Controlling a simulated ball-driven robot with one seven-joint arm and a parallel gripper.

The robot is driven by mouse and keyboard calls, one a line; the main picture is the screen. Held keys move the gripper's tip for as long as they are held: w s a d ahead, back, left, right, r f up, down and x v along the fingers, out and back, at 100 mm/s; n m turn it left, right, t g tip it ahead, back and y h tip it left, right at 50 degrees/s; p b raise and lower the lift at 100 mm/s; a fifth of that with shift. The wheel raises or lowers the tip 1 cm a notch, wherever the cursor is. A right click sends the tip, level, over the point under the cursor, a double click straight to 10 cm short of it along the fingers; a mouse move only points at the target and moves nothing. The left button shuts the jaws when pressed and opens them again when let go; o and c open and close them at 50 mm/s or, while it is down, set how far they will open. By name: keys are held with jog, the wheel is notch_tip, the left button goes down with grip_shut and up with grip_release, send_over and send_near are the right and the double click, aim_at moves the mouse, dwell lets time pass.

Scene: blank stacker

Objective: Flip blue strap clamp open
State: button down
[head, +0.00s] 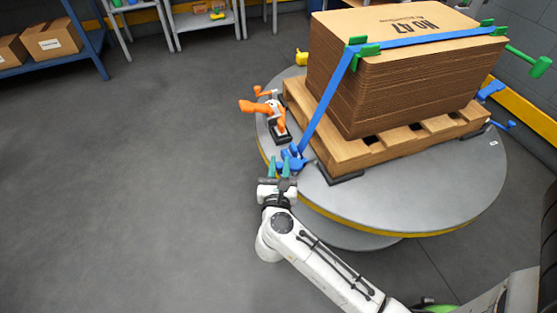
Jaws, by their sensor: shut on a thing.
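The blue strap clamp (292,158) sits at the near left edge of the round grey turntable (420,205). A blue strap (328,112) runs from it up the side and over the stack of brown cardboard blanks (350,95). My gripper (280,166) is at the clamp, with its teal fingers pointing away from me. It is shut on part of the clamp; the fingers partly hide which part. The clamp is small here, so the lever's exact angle is hard to tell.
The stack stands on a wooden pallet (326,145). An orange clamp (270,112) stands just beyond the blue one. A yellow part (301,58) is farther back. Another blue clamp (490,90) and a green handle (540,66) are at right. Open floor (130,180) lies left.

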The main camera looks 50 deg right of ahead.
jog(key=s+n+t+y, duration=0.1)
jog(key=n+t+y, duration=0.1)
jog(key=n+y, duration=0.1)
jog(key=s+n+t+y, duration=0.2)
jog(key=n+t+y, duration=0.1)
jog(key=y, duration=0.3)
jog(key=s+n+t+y, duration=0.1)
jog(key=n+t+y, duration=0.2)
jog(key=n+y, duration=0.1)
jog(key=shift+s+d+n+y, duration=0.15)
jog(key=shift+d+n+y, duration=0.15)
jog(key=n+y, duration=0.2)
jog(key=y, duration=0.1)
jog(key=shift+s+d, duration=0.2)
jog(key=shift+s, duration=0.1)
jog(key=shift+s+d+n+y+p, duration=0.2)
jog(key=shift+n+y, duration=0.25)
jog(key=shift+y, duration=0.3)
jog(key=shift+s+d+n+y+p, duration=0.15)
jog(key=shift+n+y, duration=0.3)
jog(key=shift+y, duration=0.3)
jog(key=shift+a, duration=0.1)
jog(key=c, duration=1)
grip_release()
jog(key=shift+o, duration=0.2)
